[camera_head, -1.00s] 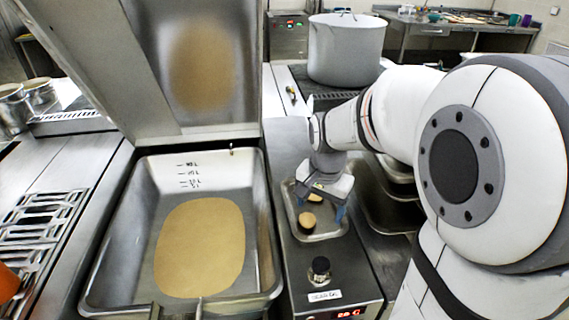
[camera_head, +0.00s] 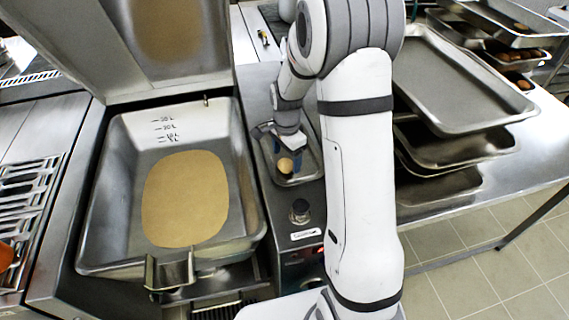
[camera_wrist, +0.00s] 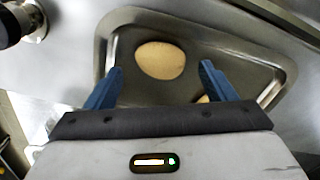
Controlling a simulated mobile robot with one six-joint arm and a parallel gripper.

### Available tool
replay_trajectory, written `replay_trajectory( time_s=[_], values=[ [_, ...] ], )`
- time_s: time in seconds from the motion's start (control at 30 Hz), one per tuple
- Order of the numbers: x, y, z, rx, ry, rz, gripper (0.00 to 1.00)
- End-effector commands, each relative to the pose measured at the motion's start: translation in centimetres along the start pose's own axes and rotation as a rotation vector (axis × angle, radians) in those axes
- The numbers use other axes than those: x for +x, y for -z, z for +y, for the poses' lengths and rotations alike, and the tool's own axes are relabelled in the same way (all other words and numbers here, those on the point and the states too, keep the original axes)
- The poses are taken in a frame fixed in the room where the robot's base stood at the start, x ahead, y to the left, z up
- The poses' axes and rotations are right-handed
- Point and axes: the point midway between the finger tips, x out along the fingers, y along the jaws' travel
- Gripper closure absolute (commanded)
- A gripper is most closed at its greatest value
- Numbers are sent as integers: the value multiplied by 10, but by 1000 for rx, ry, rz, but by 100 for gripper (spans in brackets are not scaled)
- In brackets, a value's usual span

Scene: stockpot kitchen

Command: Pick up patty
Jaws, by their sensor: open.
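A round tan patty (camera_head: 285,166) lies in a small metal tray (camera_head: 312,172) on the narrow counter right of the big pan. It also shows in the wrist view (camera_wrist: 161,61), ahead of and between my fingertips. My gripper (camera_head: 289,157) is over the tray, close to the patty. In the wrist view my gripper (camera_wrist: 161,69) has its two blue fingers spread apart, with nothing held. A second tan piece (camera_wrist: 203,99) shows beside the right finger, mostly hidden by my gripper. I cannot tell how high the fingertips are above the tray.
A large open pan (camera_head: 105,190) with a tan patch on its floor stands at the left, its lid raised. Stacked metal trays (camera_head: 455,85) are at the right. Bare floor (camera_head: 470,275) shows at the lower right.

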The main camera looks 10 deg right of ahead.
Motion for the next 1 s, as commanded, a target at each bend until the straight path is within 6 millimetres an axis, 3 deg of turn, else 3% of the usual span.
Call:
replay_trajectory(
  time_s=[0.17, 0.43, 1.0],
  values=[
    [18, 0, 0, -1, -1, -1, 23],
    [20, -1, 0, -2, 0, 0, 24],
    [20, -1, 0, -3, 0, 0, 71]
  ],
)
